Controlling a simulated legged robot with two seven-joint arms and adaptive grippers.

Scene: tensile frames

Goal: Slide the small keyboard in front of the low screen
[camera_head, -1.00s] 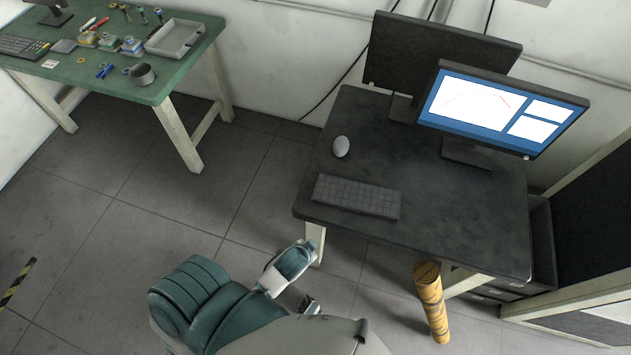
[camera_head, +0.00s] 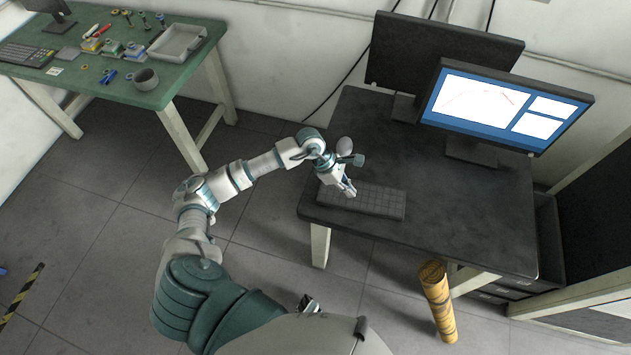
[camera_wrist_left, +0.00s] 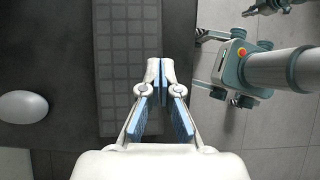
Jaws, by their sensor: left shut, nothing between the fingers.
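The small grey keyboard (camera_head: 378,203) lies near the front left edge of the dark desk (camera_head: 460,225). It also shows in the left wrist view (camera_wrist_left: 125,40). A lit screen (camera_head: 490,106) stands at the back right of the desk, with a dark screen (camera_head: 420,50) behind it to the left. I cannot tell for sure which is the low one. What seems my right gripper (camera_wrist_left: 282,5) is cut off by the wrist view's edge.
The desk right of the keyboard is clear. A yellow cylinder (camera_head: 437,300) stands on the floor before the desk. A green table (camera_head: 130,85) with several objects stands at the left.

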